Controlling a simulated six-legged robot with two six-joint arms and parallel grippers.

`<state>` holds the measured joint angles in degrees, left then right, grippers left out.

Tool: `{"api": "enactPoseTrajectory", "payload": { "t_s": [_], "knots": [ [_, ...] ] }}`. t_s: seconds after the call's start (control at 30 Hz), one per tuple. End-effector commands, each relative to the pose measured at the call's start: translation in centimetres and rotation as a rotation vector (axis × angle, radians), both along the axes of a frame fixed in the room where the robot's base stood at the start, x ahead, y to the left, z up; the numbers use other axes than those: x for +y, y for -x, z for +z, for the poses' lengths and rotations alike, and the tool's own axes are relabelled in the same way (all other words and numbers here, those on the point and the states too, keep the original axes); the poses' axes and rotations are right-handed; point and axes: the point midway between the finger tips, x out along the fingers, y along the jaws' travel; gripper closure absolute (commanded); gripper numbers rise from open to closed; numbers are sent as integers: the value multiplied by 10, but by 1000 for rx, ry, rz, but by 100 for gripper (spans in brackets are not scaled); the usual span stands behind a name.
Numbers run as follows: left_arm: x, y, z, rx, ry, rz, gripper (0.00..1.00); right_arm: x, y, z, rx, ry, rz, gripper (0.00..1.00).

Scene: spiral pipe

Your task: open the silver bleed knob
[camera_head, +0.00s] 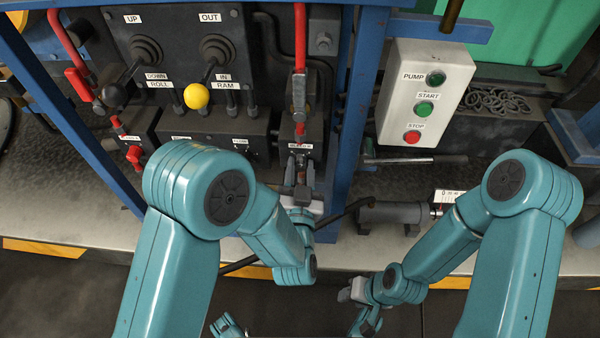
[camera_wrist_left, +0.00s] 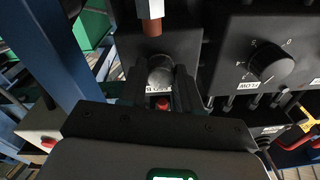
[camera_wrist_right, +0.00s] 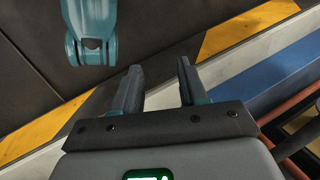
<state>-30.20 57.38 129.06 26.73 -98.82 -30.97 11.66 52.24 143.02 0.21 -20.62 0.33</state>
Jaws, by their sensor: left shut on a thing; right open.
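The silver bleed knob (camera_wrist_left: 161,70) shows in the left wrist view as a rounded grey metal knob on a dark block, with a partly covered label below it. My left gripper (camera_wrist_left: 162,84) is shut on it, one finger on each side. In the head view my left gripper (camera_head: 300,186) reaches up to the block under a small white label, and the knob is mostly hidden there. My right gripper (camera_wrist_right: 159,72) is open and empty, its two fingers apart. In the head view the right gripper (camera_head: 350,293) hangs low near the floor edge.
A red-handled valve (camera_head: 299,90) stands just above the block. A yellow-knobbed lever (camera_head: 197,96) and a black lever are to the left. A blue post (camera_head: 347,130) is close on the right. Beyond it is a pump button box (camera_head: 425,92). Floor below is clear.

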Motion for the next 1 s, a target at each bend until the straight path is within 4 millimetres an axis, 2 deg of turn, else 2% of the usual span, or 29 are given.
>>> {"api": "enactPoseTrajectory", "payload": {
  "t_s": [0.2, 0.5, 1.0],
  "knots": [
    [1, -1, 0, -16, -163, 3, 98, -1, -6, -9, -20, 4, -2, 57],
    [1, -1, 2, -29, -310, 5, 98, -2, -11, -14, -36, 6, -4, 57],
    [1, -1, 2, -32, -362, 4, 98, -2, -12, -15, -40, 7, -4, 57]
  ]
}}
